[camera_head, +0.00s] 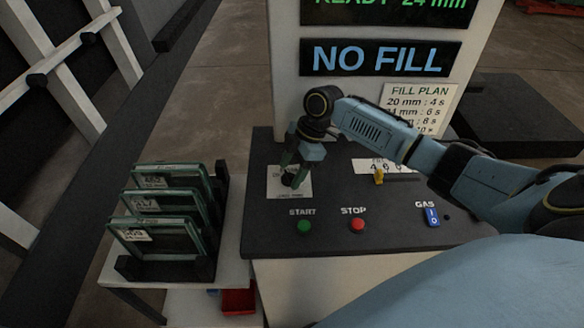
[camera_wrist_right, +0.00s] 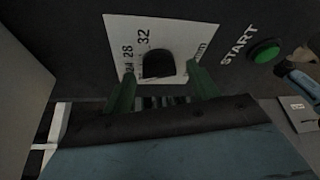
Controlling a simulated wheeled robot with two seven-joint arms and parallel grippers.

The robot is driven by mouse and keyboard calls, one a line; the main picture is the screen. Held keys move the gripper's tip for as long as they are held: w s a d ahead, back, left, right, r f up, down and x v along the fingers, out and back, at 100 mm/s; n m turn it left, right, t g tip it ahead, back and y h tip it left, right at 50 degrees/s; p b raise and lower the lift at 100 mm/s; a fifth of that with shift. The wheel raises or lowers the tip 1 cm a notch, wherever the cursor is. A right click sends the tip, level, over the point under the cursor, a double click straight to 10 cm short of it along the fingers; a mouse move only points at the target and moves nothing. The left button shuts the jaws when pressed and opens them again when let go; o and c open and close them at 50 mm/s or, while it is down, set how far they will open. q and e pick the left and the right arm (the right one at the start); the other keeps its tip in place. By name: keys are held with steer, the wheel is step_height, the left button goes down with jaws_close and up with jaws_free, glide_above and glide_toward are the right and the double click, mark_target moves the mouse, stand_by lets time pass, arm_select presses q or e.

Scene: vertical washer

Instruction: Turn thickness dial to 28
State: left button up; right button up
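The thickness dial is a black knob (camera_wrist_right: 157,64) on a white plate marked 24, 28 and 32 in the right wrist view. In the head view its plate (camera_head: 276,184) is at the panel's left, partly covered by my right gripper. My right gripper (camera_head: 291,174) points down over the dial. In the right wrist view its green fingers (camera_wrist_right: 160,72) are spread, one on each side of the knob. I see gaps there, but cannot tell how deep the fingers reach. The display (camera_head: 390,8) reads READY 24 mm. My left gripper is not in the head view.
The green START button (camera_head: 304,226) is close to the dial, with the red STOP button (camera_head: 357,225), a yellow knob (camera_head: 379,176) and the blue GAS switch (camera_head: 432,217) further right. A rack of glass panes (camera_head: 165,215) stands left. A NO FILL sign (camera_head: 378,59) is behind.

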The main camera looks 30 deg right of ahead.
steer(key=c, duration=0.9)
steer(key=shift+r+m+p, duration=0.15)
steer(key=shift+m+p, duration=0.25)
steer(key=shift+p, duration=0.3)
steer(key=m+t+p, duration=0.1)
steer(key=m+p, duration=0.1)
steer(key=p, duration=0.1)
steer(key=m+p, duration=0.3)
steer(key=p, duration=0.1)
steer(key=shift+s+a+r+t+h, duration=0.1)
steer(key=shift+s+a+t+h, duration=0.05)
steer(key=shift+t+h, duration=0.25)
steer(key=shift+f+m+t+h+p, duration=0.2)
steer(key=shift+m+t+h+p, duration=0.2)
steer(key=shift+m+p, duration=0.85)
steer(key=o, duration=1)
